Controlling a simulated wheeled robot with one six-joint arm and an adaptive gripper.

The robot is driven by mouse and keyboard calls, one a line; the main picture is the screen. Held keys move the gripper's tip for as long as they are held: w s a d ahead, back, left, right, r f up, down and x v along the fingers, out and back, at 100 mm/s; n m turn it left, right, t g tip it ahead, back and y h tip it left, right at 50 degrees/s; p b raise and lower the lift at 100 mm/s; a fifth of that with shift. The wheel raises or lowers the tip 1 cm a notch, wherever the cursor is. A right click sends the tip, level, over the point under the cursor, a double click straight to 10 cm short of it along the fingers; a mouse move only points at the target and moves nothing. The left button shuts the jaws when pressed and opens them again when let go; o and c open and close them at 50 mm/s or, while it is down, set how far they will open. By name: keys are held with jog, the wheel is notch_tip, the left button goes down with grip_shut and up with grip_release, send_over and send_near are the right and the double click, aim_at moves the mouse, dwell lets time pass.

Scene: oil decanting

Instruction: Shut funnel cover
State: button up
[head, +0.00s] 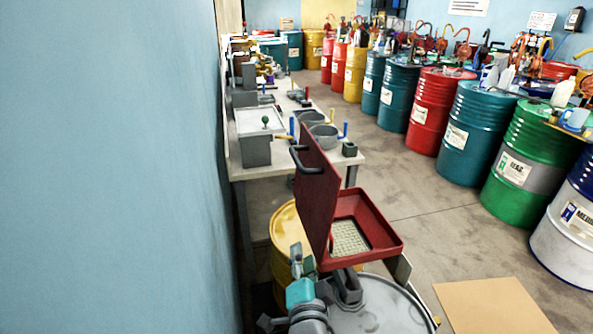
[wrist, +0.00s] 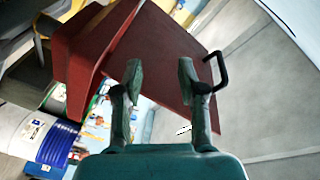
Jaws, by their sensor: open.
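The red funnel (head: 375,222) sits on the grey top of a drum (head: 375,305) in the head view, its mesh grate (head: 349,238) showing. Its dark red cover (head: 318,195) stands open, nearly upright, on the funnel's left side, with a black handle (head: 302,160) near its top. My gripper (head: 302,258) is below and left of the cover. In the wrist view, my open gripper (wrist: 159,72) is empty, with the cover (wrist: 165,45) beyond the fingers. The handle (wrist: 218,72) is just right of the right finger; whether they touch I cannot tell. The red funnel body (wrist: 85,55) is at left.
A blue wall (head: 110,170) runs along the left. A white workbench (head: 258,170) with grey bins stands behind the funnel. Coloured drums line the right, with a green one (head: 530,155) nearby. A cardboard sheet (head: 495,305) lies at lower right; the aisle floor (head: 385,170) is clear.

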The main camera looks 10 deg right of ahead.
aim_at(297, 157)
jog(key=w+a+r+m+h, duration=0.1)
jog(key=w+r+m+h, duration=0.2)
jog(key=r, duration=0.4)
jog(key=w+a+r+m+h, duration=0.1)
jog(key=w+r+m, duration=0.2)
jog(key=r+m, duration=0.35)
jog(key=shift+n+y, duration=0.3)
jog(key=shift+n, duration=0.25)
jog(key=x, duration=0.7)
jog(key=r+x, duration=0.1)
jog(key=x, duration=0.2)
jog(key=shift+d+r, duration=0.1)
jog(key=shift+d, duration=0.25)
grip_shut()
